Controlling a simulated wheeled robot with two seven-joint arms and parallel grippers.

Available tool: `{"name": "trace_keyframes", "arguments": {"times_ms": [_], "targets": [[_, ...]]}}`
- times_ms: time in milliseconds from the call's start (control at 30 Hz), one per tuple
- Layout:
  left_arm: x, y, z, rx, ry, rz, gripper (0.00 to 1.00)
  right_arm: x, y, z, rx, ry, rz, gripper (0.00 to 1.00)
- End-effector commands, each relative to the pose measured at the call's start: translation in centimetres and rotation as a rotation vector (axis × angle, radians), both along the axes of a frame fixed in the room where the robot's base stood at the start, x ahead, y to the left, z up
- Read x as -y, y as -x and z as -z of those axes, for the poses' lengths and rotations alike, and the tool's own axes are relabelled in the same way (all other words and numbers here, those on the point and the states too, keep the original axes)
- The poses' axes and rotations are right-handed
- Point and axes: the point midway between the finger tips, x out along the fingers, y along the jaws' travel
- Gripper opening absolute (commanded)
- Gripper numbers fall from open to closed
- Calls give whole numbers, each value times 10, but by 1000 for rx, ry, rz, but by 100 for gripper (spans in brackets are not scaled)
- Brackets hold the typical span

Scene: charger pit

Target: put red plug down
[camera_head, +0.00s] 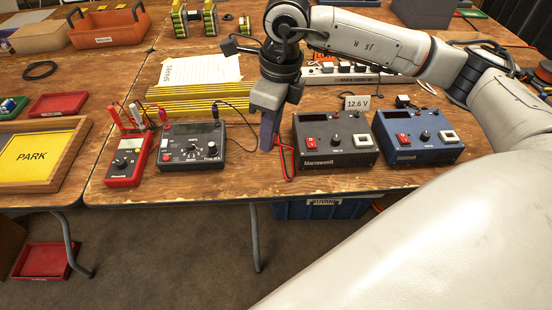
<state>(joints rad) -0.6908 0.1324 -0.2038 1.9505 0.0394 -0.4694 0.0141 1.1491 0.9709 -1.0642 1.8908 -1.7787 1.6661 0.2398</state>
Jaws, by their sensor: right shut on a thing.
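My right gripper (267,143) points down over the front part of the table, between the black meter box and the grey charger. Its fingers are shut on the red plug, which is mostly hidden by them. A red lead (290,165) shows just right of the fingertips and loops close to the table front. I cannot tell whether the plug touches the table. The grey Marrowvolt charger (340,161) stands right of the gripper, with the blue charger (433,155) beyond it. My left gripper is not in view.
The black meter box (190,157) and a red meter (126,172) with leads stand left. A wooden tray marked PARK (82,150) lies far left. Yellow strips and a SPARES sheet (190,71) lie behind. A power strip (380,79) and a 12.6 V card (357,103) are behind the chargers.

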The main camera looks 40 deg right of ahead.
Motion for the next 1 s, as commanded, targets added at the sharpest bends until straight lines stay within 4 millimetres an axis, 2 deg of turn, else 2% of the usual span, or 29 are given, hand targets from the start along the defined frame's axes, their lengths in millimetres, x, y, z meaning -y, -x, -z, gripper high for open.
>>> {"name": "trace_keyframes", "arguments": {"times_ms": [33,200,400,567,800,1000], "targets": [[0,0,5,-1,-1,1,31,5,-5,4,3,0,140,0],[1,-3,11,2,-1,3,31,20,-20,11,3,0,608,0],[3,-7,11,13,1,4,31,34,-31,16,1,-1,997,0],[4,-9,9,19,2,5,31,38,-34,21,-1,0,1130,0],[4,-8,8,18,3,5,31,39,-33,59,-3,1,1151,0],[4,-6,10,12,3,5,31,39,-33,81,-4,1,1148,0]]}}
